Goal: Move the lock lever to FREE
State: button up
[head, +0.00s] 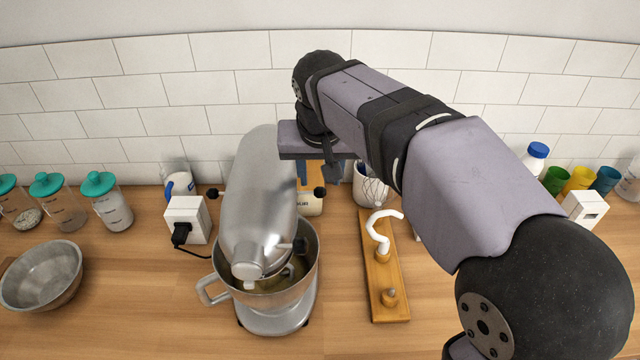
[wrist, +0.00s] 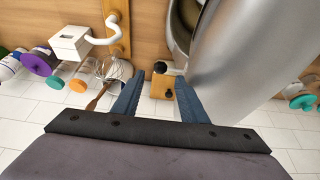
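A silver stand mixer (head: 262,190) stands on the wooden counter, its head lowered over its steel bowl (head: 305,262). A black ball knob (head: 320,192) shows on the mixer's right side, just below my gripper in the head view; it looks like the lock lever's end. In the wrist view a black knob on a short pale stem (wrist: 160,67) sits beside the mixer body (wrist: 245,65), ahead of the fingertips. My gripper (wrist: 158,83) is open and empty, fingers spread on either side of the knob's line. I cannot read any LOCK or FREE marking.
A wooden board with a white hook (head: 380,280) lies right of the mixer. A whisk in a container (head: 370,188) stands behind it, and a yellowish box (head: 310,205) behind the mixer. A white socket box (head: 186,218) with a plug is at left.

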jog(key=shift+v, duration=1.1)
jog(key=s+d+f+g, duration=0.2)
jog(key=s+d+f, duration=0.5)
jog(key=f, duration=0.5)
jog(key=s+d+f+g, duration=0.2)
jog(key=s+d+f, duration=0.5)
jog(key=s+f, duration=0.5)
jog(key=shift+s+g, duration=0.25)
jog(key=shift+g, duration=0.05)
jog(key=shift+a, duration=0.1)
